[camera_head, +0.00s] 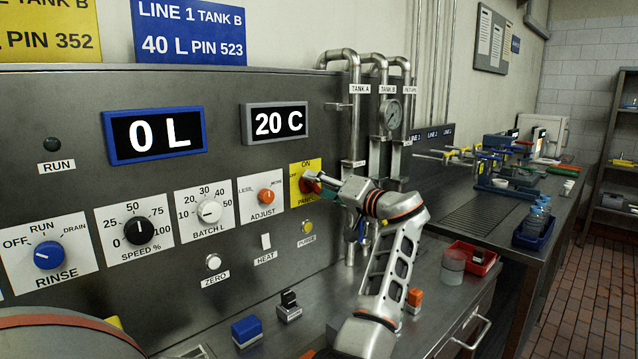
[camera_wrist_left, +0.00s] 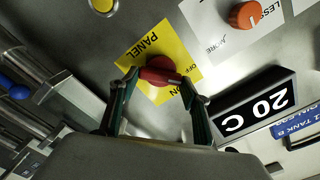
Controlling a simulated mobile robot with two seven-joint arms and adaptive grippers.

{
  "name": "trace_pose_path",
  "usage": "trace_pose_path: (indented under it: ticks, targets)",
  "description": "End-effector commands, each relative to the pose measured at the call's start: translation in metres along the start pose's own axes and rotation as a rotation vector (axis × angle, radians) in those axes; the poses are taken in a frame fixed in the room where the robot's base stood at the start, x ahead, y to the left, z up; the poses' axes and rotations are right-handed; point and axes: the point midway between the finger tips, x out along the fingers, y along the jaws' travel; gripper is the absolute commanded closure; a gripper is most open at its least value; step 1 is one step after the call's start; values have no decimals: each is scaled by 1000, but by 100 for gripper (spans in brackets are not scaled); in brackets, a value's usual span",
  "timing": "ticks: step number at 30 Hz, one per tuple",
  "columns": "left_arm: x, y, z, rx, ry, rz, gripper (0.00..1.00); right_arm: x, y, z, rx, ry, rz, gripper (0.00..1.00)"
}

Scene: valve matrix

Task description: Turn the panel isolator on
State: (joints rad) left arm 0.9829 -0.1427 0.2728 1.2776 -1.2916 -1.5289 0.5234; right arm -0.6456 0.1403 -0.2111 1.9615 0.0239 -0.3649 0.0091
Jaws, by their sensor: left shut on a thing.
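The panel isolator is a red knob (camera_head: 308,184) on a yellow plate (camera_head: 305,199), at the right end of the metal panel's row of controls. The plate has ON at the top and OFF at its left. My left gripper (camera_head: 318,183) reaches it from the right and is shut on the knob. In the left wrist view the red knob (camera_wrist_left: 160,76) sits between the two fingertips (camera_wrist_left: 159,82), in front of the yellow plate (camera_wrist_left: 150,50). The white mark on the knob appears to point towards OFF. My right gripper is not in view.
An orange ADJUST knob (camera_head: 266,196) sits left of the isolator, and a yellow PURGE button (camera_head: 307,226) is below it. Steel pipes with a gauge (camera_head: 391,114) rise at the right. Small blocks and a red tray (camera_head: 470,257) lie on the bench below.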

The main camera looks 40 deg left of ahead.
Motion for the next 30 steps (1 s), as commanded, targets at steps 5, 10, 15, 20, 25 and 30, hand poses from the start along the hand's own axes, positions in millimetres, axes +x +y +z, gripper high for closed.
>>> trace_pose_path:
  ticks: [5,10,15,20,25,30]
  targets:
    - [0,-2,-2,169,0,-1,74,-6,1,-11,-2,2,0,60]
    - [1,-2,-2,326,-1,-1,74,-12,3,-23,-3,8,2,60]
    - [1,-1,-1,469,-1,-1,74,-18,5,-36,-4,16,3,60]
    - [1,0,-1,576,-1,-1,74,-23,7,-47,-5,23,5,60]
    - [1,1,0,656,-1,-1,74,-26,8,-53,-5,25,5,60]
    - [1,2,0,702,-1,-1,74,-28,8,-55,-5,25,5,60]
